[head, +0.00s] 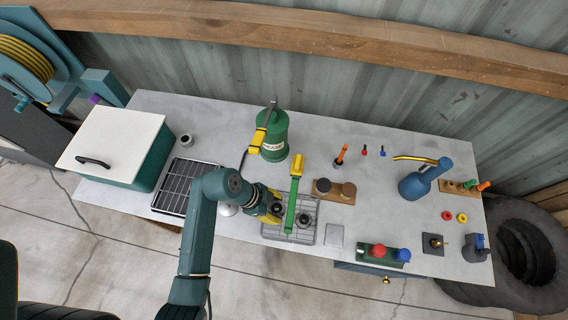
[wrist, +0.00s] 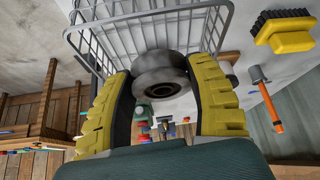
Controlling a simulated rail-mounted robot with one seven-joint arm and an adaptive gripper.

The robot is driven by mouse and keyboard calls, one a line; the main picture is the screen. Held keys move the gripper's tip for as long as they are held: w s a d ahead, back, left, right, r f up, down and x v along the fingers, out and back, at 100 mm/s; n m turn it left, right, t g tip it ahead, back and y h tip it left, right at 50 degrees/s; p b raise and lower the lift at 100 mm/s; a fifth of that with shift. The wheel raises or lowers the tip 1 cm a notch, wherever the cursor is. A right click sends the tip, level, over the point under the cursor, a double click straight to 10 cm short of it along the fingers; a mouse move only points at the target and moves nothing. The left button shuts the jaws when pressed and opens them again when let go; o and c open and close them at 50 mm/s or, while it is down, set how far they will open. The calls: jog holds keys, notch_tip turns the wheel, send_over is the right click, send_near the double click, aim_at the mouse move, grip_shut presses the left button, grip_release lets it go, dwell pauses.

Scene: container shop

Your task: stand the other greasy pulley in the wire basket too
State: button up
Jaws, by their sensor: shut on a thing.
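My gripper (head: 270,210) has yellow fingers and is shut on a dark grey pulley (head: 277,209). The wrist view shows this pulley (wrist: 161,80) between both fingertips, its round bore facing the camera. The wire basket (head: 283,237) stands on the bench. The held pulley is at the basket's left back part in the head view; whether it touches the basket floor cannot be told. In the wrist view the basket's wires (wrist: 112,35) are right behind the pulley. Another dark pulley (head: 304,220) is in the basket, right of the held one.
A green canister (head: 274,140) stands behind. A black rack (head: 185,187) lies left. A small grey plate (head: 334,236) and a wooden block (head: 334,196) with round pieces are right.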

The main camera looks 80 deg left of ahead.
aim_at(276, 214)
notch_tip(276, 214, down, 7)
jog(key=shift+d+r+b, duration=0.15)
jog(key=shift+r+b, duration=0.05)
jog(key=shift+b, duration=0.15)
jog(key=shift+f, duration=0.25)
jog(key=o, duration=1.2)
jog(key=shift+r, duration=0.1)
jog(key=shift+s+r, duration=0.1)
jog(key=shift+r, duration=0.2)
jog(key=p+v, duration=0.1)
jog(key=v, duration=1)
jog(key=shift+s+r, duration=0.15)
jog(key=shift+r, duration=0.15)
